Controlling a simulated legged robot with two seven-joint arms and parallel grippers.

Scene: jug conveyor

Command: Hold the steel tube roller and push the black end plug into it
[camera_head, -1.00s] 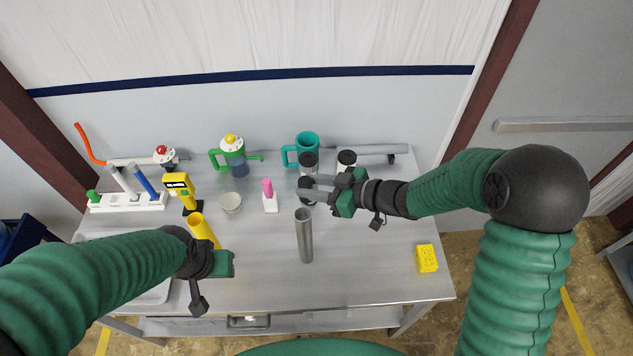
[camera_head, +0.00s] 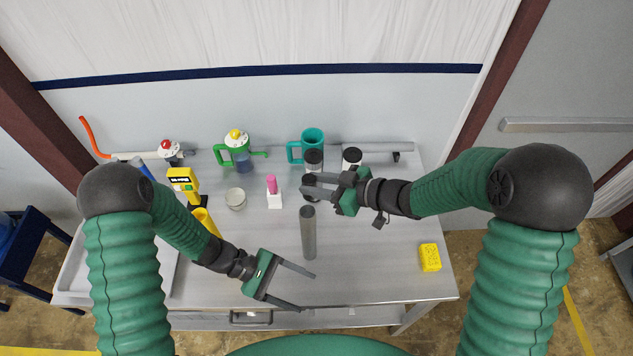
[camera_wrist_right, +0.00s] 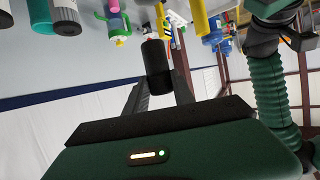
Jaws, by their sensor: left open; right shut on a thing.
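The steel tube roller (camera_head: 309,238) stands on the bench near the middle, its dark open top toward the back. My right gripper (camera_head: 308,186) is shut on the black end plug (camera_head: 312,182), just behind the tube's top in the head view. The plug also shows between the fingers in the right wrist view (camera_wrist_right: 158,60), apart from the tube. My left gripper (camera_head: 307,292) is open and empty, over the front edge of the bench. Its fingers point right, in front of the tube's base and apart from it.
A pink marker in a white block (camera_head: 274,192) and a bowl (camera_head: 236,198) stand left of the tube. A yellow sponge (camera_head: 430,257) lies right. Between tube and sponge is free bench.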

